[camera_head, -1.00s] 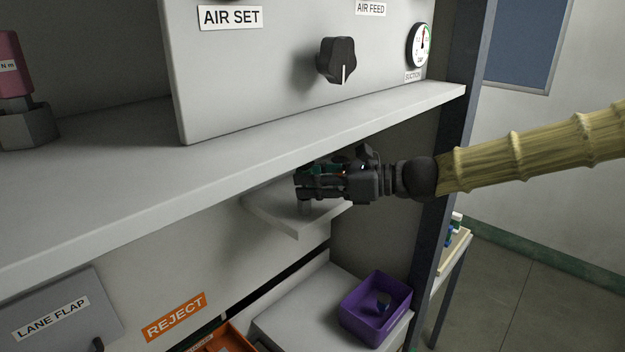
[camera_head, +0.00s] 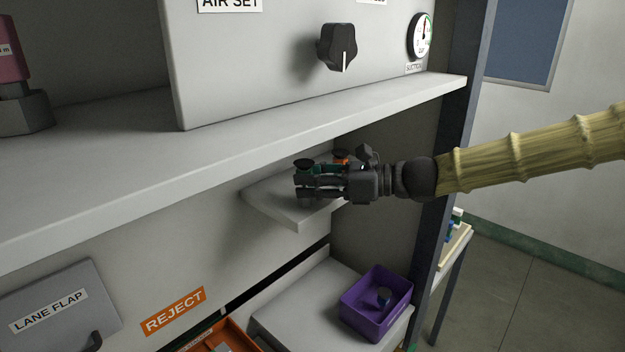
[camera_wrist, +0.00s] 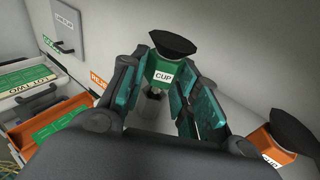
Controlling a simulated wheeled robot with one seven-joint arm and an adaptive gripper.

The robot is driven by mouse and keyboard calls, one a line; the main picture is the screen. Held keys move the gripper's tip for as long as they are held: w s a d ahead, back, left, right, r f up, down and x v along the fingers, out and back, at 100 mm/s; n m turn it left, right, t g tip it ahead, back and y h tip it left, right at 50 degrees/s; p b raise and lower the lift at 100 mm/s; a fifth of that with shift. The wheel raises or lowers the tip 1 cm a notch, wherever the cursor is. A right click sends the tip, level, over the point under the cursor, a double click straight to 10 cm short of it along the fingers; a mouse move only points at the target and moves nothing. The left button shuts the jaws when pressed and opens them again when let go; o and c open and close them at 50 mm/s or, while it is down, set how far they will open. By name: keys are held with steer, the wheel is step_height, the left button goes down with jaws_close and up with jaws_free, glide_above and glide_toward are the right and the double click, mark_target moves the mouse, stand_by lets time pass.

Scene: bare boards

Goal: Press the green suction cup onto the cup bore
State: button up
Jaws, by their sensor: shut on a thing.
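The green suction cup (camera_wrist: 162,68) has a black flared lip and a label reading CUP. It sits between the teal-padded fingers of my gripper (camera_wrist: 160,95) in the wrist view. In the head view my gripper (camera_head: 306,184) is shut on the green suction cup (camera_head: 305,169), over the small pale ledge (camera_head: 282,212) under the long shelf. Whether the cup still touches the ledge is hidden. An orange suction cup (camera_wrist: 281,142) with a black lip stands to the right; it also shows behind my gripper in the head view (camera_head: 342,159). I cannot make out the cup bore.
The long shelf (camera_head: 230,140) runs just above my gripper and leaves little headroom. Below are a purple bin (camera_head: 372,318) holding a dark round part, and an orange reject tray (camera_head: 222,330). A panel with a black knob (camera_head: 338,46) stands on the shelf.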

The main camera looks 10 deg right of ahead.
steer(key=shift+f+b, duration=0.45)
steer(key=shift+f, duration=0.25)
steer(key=o, duration=1.1)
steer(key=shift+v, duration=5.95)
steer(key=shift+d, duration=0.1)
